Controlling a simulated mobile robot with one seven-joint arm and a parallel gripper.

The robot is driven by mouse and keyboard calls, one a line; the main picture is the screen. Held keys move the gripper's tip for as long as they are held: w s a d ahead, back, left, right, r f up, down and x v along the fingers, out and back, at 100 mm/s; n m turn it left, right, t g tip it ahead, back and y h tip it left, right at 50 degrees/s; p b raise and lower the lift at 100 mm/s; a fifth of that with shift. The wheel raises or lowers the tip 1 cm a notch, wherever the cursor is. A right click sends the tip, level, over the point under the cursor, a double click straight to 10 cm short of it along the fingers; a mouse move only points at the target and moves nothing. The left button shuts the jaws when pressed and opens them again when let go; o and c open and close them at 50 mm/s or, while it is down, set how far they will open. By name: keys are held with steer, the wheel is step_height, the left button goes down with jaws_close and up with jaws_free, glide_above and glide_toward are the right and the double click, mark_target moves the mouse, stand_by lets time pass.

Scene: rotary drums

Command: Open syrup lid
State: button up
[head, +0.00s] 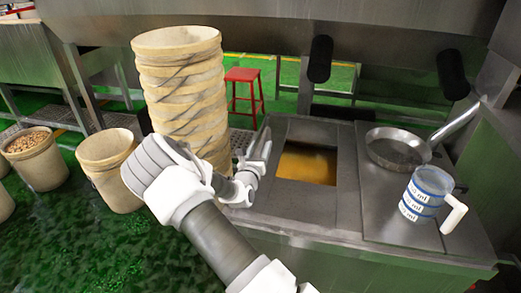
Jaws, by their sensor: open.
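The syrup station is a grey metal counter (290,225) with a rectangular opening. Yellow-orange syrup (305,165) shows inside the opening, so at least part of it is uncovered. I cannot clearly tell the lid from the flat metal panels around the opening. My gripper (254,168) is open at the left edge of the counter, just left of the opening. I cannot tell whether it touches the metal. My arm hides part of the counter's left side.
A metal pan (397,147) and a blue-and-white measuring jug (427,190) stand on the counter's right. A tall stack of beige buckets (182,85) stands behind my arm. More buckets (108,165) stand on the green floor at left. A red stool (243,77) is behind.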

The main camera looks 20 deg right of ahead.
jaws_close()
stand_by(0.3)
stand_by(1.2)
